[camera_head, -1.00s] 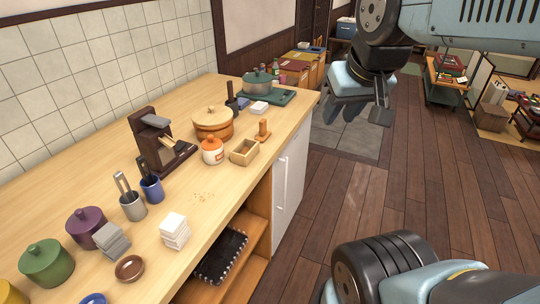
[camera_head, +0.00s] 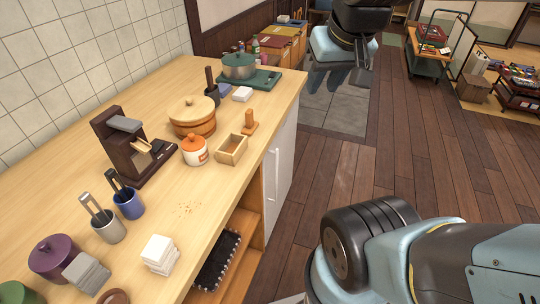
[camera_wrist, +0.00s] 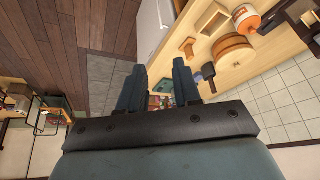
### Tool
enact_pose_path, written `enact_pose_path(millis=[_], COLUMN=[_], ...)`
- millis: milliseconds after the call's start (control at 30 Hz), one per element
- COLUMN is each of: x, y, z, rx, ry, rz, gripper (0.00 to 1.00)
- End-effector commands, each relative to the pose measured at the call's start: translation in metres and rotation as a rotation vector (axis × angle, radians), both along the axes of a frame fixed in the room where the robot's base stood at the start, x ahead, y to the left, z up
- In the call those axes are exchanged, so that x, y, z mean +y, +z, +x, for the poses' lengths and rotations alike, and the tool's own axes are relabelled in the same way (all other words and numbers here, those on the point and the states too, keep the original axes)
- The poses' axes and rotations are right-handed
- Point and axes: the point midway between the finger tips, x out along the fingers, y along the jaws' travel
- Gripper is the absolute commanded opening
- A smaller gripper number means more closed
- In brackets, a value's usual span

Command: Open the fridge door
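The fridge is a white front (camera_head: 283,160) set under the wooden counter, with a slim upright handle on it. Its door looks shut and is seen at a steep angle in the head view. Part of the white fridge also shows at the top of the wrist view (camera_wrist: 153,28). My gripper (camera_head: 347,78) is in the air over the floor, beyond and to the right of the fridge front in the head view, apart from it. In the wrist view its two fingers (camera_wrist: 158,88) are spread with nothing between them.
The wooden counter (camera_head: 215,200) holds a lidded pot (camera_head: 192,118), a coffee machine (camera_head: 135,145), an orange-lidded jar (camera_head: 194,151) and small boxes. An open shelf with a black tray (camera_head: 217,260) is beside the fridge. The wooden floor (camera_head: 440,150) to the right is clear.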

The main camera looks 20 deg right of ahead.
Motion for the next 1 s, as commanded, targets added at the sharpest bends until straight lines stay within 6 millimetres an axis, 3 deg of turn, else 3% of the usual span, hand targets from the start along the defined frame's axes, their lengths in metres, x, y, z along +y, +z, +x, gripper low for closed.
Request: enact_pose_path(millis=[467, 1000], x=[-0.003, -0.012], y=[-0.046, -0.112], z=[0.054, 0.114], rx=[0.293, 0.599], ry=[-0.146, -0.335], rz=[0.187, 0.458], gripper=[0.33, 0.33])
